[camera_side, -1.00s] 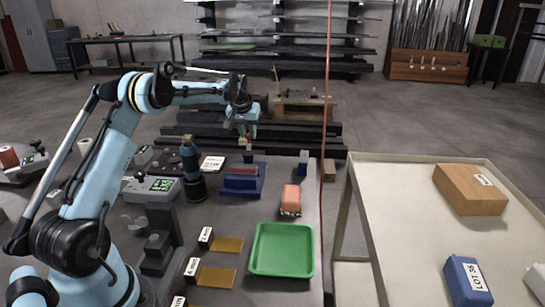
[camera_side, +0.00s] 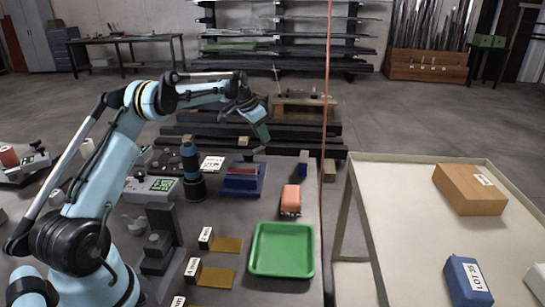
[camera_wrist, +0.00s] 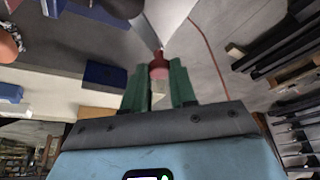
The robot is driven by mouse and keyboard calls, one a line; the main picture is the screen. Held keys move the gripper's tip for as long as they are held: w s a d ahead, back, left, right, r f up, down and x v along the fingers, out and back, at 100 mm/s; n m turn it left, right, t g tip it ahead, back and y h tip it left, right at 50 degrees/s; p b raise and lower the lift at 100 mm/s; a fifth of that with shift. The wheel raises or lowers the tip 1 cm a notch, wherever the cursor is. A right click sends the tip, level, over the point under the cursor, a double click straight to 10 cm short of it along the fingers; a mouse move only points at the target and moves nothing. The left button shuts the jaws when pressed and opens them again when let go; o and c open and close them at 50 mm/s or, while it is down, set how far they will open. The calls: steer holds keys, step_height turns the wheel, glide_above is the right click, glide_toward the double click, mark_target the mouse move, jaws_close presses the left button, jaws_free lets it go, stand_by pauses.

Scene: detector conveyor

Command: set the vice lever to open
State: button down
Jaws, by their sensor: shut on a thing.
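The vice (camera_side: 243,180) is a blue body with a red strip on top, near the far edge of the grey bench in the side view. My gripper (camera_side: 262,146) is just behind and above it, tilted, with its green fingers pointing down. In the wrist view, the green fingers of my gripper (camera_wrist: 159,80) are closed around a red knob (camera_wrist: 158,66), which appears to be the end of the vice lever. The lever's shaft and its joint with the vice are not clear in either view.
A green tray (camera_side: 282,250) lies nearer. A dark bottle-like post (camera_side: 192,172) stands to the left. Dark racks with long bars lie beyond the bench.

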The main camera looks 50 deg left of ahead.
steer(key=shift+d+m, duration=0.3)
steer(key=c, duration=0.9)
jaws_free()
steer(key=shift+a, duration=0.1)
steer(key=v, duration=1.2)
steer(key=shift+w+r, duration=0.1)
